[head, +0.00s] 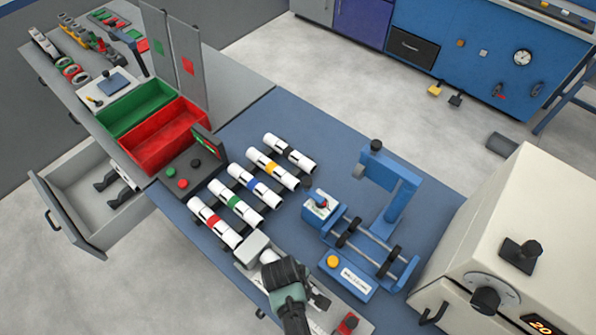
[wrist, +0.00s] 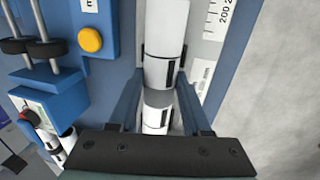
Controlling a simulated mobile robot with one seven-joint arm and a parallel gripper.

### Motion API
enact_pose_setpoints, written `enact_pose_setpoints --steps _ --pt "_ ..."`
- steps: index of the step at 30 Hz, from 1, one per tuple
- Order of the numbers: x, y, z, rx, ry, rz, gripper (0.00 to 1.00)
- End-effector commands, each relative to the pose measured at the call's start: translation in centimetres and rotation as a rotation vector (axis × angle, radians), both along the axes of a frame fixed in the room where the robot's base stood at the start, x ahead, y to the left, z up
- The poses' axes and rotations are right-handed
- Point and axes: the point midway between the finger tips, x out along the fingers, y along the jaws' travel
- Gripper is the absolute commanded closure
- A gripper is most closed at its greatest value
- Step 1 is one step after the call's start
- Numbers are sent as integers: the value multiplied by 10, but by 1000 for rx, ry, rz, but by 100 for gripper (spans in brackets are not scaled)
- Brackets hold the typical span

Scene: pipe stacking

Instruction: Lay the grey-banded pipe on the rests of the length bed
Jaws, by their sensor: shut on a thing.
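My gripper (wrist: 158,103) is shut on the grey-banded pipe, a white pipe (wrist: 163,45) with a grey band (wrist: 158,97) between the fingers. The pipe runs lengthwise along the length bed, beside its printed scale (wrist: 207,25), and passes out of the top of the wrist view. In the head view my gripper (head: 284,275) is over the length bed (head: 322,318) at the bottom edge and hides most of the pipe. A grey block (head: 252,246) stands at the bed's left end. I cannot tell whether the pipe touches the rests.
Several white pipes with coloured bands, such as the red-banded one (head: 214,222), lie in a row behind left. A blue fixture (head: 345,278) with a yellow button (wrist: 90,39) stands close beside the bed. A cream machine (head: 505,235) is at right.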

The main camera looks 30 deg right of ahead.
Motion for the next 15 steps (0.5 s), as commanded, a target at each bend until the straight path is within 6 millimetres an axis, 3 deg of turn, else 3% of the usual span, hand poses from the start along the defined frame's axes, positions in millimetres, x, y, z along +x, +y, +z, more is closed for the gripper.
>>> enact_pose_setpoints --steps 1,2,6,7,15 --pt "0 0 -1 0 -1 0 100" --pt "0 0 0 -1 -1 0 46" --pt "0 0 0 0 0 0 21" --pt "0 0 0 0 0 0 17" --pt "0 0 0 0 1 0 17"
